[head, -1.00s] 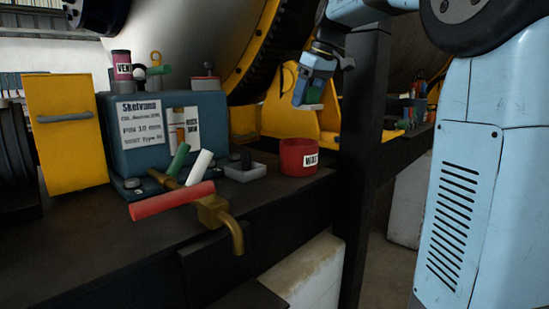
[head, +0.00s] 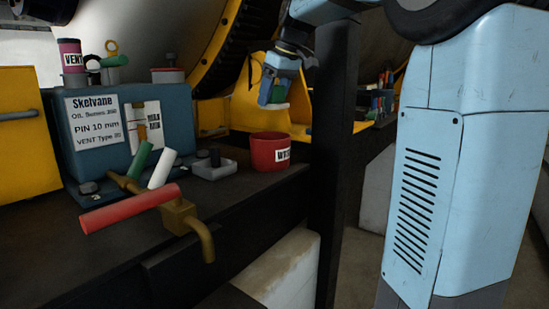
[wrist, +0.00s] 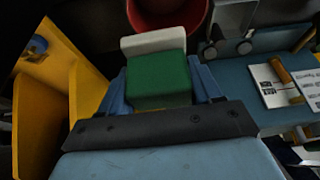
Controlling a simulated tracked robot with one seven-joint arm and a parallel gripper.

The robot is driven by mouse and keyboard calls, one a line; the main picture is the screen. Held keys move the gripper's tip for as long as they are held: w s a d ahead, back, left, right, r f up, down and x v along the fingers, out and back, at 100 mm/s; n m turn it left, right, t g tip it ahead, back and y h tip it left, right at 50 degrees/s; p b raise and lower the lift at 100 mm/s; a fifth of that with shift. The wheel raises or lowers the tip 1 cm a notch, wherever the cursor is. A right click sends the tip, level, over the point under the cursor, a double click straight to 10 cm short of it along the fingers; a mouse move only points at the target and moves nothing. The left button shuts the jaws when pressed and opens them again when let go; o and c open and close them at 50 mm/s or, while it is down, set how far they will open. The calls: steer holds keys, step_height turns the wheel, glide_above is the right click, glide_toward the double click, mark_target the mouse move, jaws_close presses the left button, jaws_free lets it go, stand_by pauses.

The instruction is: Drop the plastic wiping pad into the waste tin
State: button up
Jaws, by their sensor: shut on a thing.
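The wiping pad is a green block with a white strip along its far edge (wrist: 160,80). It sits between the blue fingers of my gripper (wrist: 158,92), which is shut on it. In the head view my gripper (head: 278,92) points down, and only a little green of the pad shows beside its fingers. The red waste tin (head: 269,154) stands upright on the dark bench, with its open top below my gripper and a little to the left. In the wrist view part of the tin (wrist: 196,22) shows just beyond the pad. Its inside is mostly hidden.
A teal box with paper labels (head: 95,150) stands left of the tin. A small grey tray (head: 213,170) is between them. A brass valve with a red handle (head: 180,215) juts over the bench front. A dark post (head: 332,160) rises right of the tin.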

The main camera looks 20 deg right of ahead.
steer(key=shift+f, duration=2)
steer(key=o, duration=1.3)
steer(key=v, duration=1.3)
steer(key=shift+s+d+r, duration=0.1)
steer(key=shift+r, duration=0.25)
